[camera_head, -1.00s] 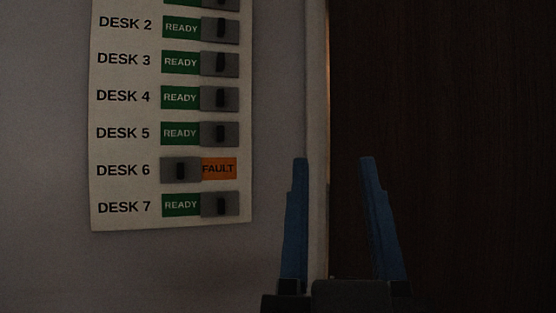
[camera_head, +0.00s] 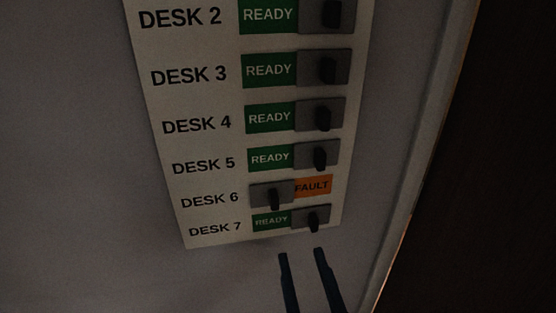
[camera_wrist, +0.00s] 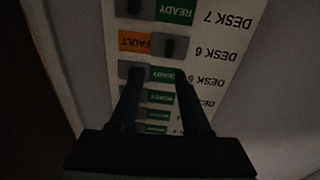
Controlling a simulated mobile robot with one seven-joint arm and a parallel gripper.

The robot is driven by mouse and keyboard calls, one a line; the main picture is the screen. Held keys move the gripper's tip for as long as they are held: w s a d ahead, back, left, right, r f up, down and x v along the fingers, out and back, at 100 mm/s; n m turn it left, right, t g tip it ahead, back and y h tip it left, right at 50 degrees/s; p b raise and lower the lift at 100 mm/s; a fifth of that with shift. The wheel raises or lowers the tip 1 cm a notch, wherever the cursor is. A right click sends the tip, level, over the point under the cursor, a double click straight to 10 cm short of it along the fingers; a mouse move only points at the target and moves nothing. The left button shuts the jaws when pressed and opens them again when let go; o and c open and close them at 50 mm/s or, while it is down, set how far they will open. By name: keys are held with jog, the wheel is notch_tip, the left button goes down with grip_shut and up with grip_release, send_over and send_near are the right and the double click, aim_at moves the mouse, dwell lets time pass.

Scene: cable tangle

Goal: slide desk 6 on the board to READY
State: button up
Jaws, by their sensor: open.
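The board (camera_head: 200,130) hangs on the wall with rows of desk labels and grey sliders. The desk 6 slider (camera_head: 272,195) sits at the left of its row, with the orange FAULT label (camera_head: 313,186) showing on its right. In the wrist view the board appears upside down, with the desk 6 slider (camera_wrist: 170,47) beyond my fingertips and FAULT (camera_wrist: 134,41) beside it. My gripper (camera_head: 302,250) is open and empty, its two blue fingers just below the board's lower edge in the head view. In the wrist view the gripper (camera_wrist: 155,72) overlaps the desk 5 row. No contact can be seen.
The desk 5 slider (camera_head: 318,156) and desk 7 slider (camera_head: 312,218) sit at the right of their rows, close above and below desk 6, with READY showing. A pale frame edge (camera_head: 420,160) and a dark panel (camera_head: 500,190) stand to the right. Bare wall lies left.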

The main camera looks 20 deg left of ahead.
aim_at(275, 203)
jog(key=shift+g+y, duration=0.3)
jog(key=shift+g, duration=0.1)
jog(key=p+x, duration=0.2)
jog(key=x, duration=0.2)
jog(key=p+x, duration=0.2)
jog(key=x, duration=0.2)
jog(key=a+p+x, duration=0.1)
jog(key=p+x, duration=0.1)
jog(key=x, duration=0.2)
jog(key=shift+s+r, duration=0.25)
jog(key=shift+s, duration=0.1)
grip_shut()
dwell(0.7)
